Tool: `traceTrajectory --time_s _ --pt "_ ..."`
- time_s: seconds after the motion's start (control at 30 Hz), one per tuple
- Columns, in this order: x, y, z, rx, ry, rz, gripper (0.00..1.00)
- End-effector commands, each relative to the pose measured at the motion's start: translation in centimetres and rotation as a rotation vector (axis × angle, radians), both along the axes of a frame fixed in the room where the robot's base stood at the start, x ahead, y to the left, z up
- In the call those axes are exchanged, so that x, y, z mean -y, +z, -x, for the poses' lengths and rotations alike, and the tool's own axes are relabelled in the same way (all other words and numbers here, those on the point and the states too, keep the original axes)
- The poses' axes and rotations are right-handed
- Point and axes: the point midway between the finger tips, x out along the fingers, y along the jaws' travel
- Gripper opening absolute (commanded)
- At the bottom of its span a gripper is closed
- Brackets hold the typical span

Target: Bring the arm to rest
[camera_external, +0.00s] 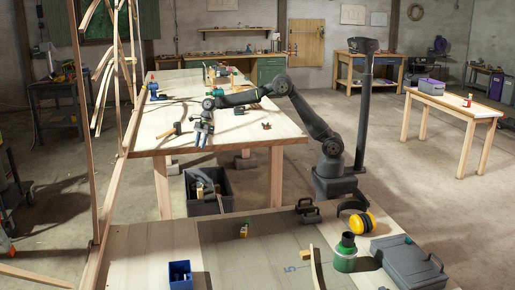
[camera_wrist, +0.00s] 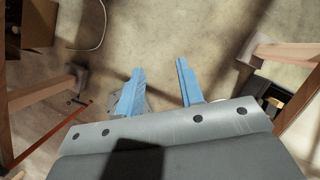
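My gripper (camera_wrist: 160,72) has two blue fingers that stand well apart in the wrist view. Only bare concrete floor (camera_wrist: 155,60) shows between them, so it is open and empty. In the outside view my gripper (camera_external: 201,140) hangs downward at the end of my bent arm, near the front edge of the wooden workbench (camera_external: 240,141). Its fingertips are small there. I cannot tell its exact height or whether it is over the bench top or just in front of it.
A dark crate (camera_external: 226,203) stands on the floor below. A hammer (camera_external: 170,131) lies on the bench. A wooden frame with bent laths (camera_external: 104,90) stands at left. The front table (camera_external: 150,245) bears a blue box (camera_external: 180,275), green container (camera_external: 345,255), yellow earmuffs (camera_external: 361,223) and grey case (camera_external: 405,262).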

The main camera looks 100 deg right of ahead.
Motion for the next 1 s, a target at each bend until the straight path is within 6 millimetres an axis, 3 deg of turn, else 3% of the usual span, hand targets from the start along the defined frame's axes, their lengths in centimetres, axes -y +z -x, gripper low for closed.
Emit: traceTrajectory --time_s 0.7,1.0 --pt "14.1 0.0 2.9 0.000 -0.149 0.000 0.35" --pt "17.3 0.0 4.0 0.001 -0.184 0.000 0.35"
